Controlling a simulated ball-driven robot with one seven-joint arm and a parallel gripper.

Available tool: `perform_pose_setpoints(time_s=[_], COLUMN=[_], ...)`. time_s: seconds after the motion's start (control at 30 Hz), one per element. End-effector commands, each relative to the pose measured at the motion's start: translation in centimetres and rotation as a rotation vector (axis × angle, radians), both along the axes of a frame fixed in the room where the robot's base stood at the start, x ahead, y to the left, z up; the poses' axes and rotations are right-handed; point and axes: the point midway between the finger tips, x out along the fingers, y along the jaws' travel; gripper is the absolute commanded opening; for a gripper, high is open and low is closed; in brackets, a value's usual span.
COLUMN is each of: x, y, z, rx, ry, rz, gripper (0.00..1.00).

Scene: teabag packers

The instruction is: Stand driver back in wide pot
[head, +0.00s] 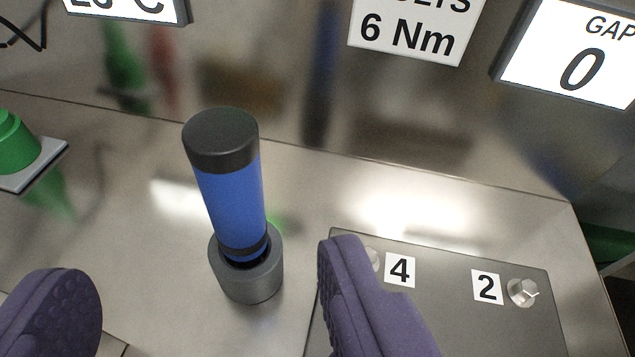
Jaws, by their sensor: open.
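The driver (231,195), with a blue handle and a black cap, stands nearly upright in the wide grey pot (248,284) on the metal surface. Its lower end is hidden inside the pot. My gripper (205,290) is open, with one purple finger at the lower left and the other to the right of the pot. The fingers are apart from the driver, and the driver and pot show between and beyond them.
A dark plate (450,310) with knobs and labels 4 and 2 lies to the right. A green object (15,140) sits on a pad at the far left. A reflective metal wall with a "6 Nm" sign (412,32) and displays stands behind.

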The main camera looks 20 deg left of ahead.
Motion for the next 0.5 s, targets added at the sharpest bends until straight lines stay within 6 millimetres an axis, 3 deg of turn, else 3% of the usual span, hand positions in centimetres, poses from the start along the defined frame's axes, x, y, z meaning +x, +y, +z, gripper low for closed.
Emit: perform_pose_setpoints(time_s=[0.23, 0.33, 0.37, 0.43, 0.47, 0.5], x=[0.2, 2.4, 3.5, 6.7, 8.0, 9.4], y=[-0.1, -1.1, -1.8, -3.9, -5.0, -6.8], z=[0.3, 2.5, 3.9, 8.5, 11.1, 15.1], rx=[-0.003, -0.025, -0.036, -0.068, -0.078, -0.087], ry=[-0.003, -0.037, -0.054, -0.100, -0.119, -0.141], rz=[-0.005, -0.053, -0.082, -0.174, -0.223, -0.292], gripper=[0.69, 0.69, 0.69, 0.69, 0.69, 0.69])
